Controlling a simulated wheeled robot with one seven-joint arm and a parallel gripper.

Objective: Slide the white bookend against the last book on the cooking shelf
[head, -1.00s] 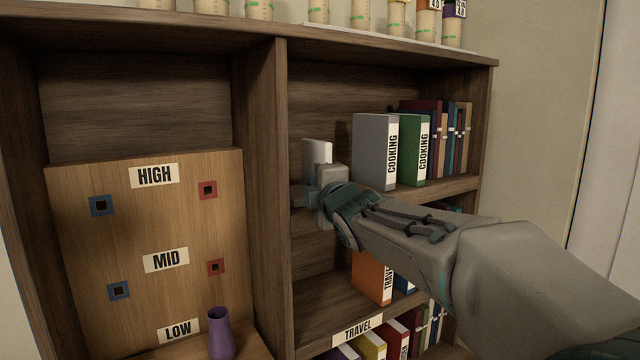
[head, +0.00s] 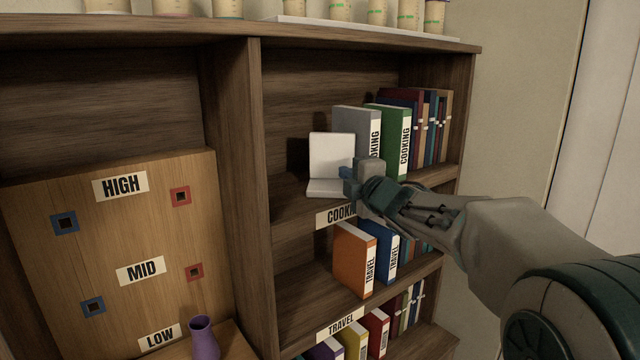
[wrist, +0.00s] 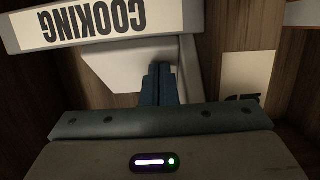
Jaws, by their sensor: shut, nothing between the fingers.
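The white bookend (head: 331,155) stands upright on the cooking shelf, its flat foot (head: 325,188) toward the front. It overlaps the left part of the grey cooking book (head: 350,121) in the head view; I cannot tell whether they touch. The green cooking book (head: 388,137) stands right of the grey one. My gripper (head: 346,180) is shut and empty, with its blue fingertips at the bookend's right front side. In the wrist view, the shut fingers (wrist: 158,86) lie against or just over the white bookend (wrist: 120,72), beside a COOKING spine (wrist: 85,25).
The shelf label (head: 335,214) is partly hidden by my gripper. Dark books (head: 430,125) fill the shelf's right end. Travel books (head: 354,260) stand on the shelf below. A wooden divider (head: 255,200) bounds the left; the shelf between it and the bookend is clear.

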